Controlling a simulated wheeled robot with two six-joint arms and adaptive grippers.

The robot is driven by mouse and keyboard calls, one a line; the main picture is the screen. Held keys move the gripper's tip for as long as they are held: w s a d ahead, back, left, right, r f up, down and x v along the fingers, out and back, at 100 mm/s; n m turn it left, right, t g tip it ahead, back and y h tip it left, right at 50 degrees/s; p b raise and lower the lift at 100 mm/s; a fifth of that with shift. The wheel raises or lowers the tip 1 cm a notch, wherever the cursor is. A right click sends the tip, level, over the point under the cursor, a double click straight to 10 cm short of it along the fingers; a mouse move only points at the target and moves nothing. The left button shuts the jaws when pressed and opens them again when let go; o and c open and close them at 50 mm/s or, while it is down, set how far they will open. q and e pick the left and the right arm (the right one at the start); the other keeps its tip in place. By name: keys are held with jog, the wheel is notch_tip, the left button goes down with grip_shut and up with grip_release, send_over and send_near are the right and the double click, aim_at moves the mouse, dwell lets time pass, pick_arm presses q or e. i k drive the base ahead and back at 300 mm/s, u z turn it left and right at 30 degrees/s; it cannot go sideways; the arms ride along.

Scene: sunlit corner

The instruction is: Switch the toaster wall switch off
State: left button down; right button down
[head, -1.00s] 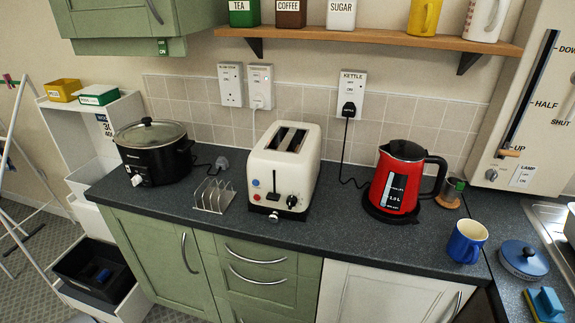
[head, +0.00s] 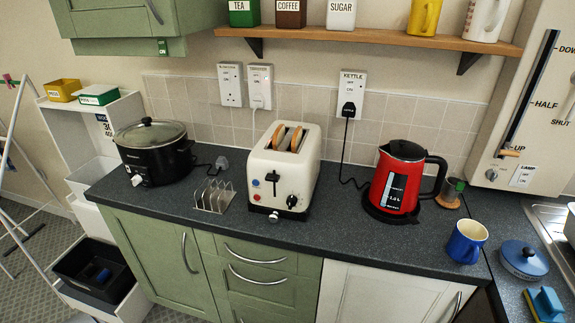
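The cream toaster (head: 258,165) stands on the dark worktop, with two browned slices of bread (head: 287,138) showing above its slots. Its front lever (head: 272,177) is up. The toaster wall switch (head: 260,85) is on the tiled wall behind, the right one of two neighbouring white socket plates, with a white plug and cord in it. Its lettering and rocker position are too small to read. Neither of my grippers shows in the head view.
The other socket (head: 230,84) is to its left; the kettle socket (head: 351,90) with a black plug is to its right. A slow cooker (head: 150,160), toast rack (head: 212,195) and red kettle (head: 395,185) stand on the worktop. A wooden shelf (head: 380,38) overhangs the wall.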

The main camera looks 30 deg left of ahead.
aim_at(256, 74)
jog(key=u, duration=1.4)
jog(key=i, duration=0.75)
jog(key=z, duration=0.4)
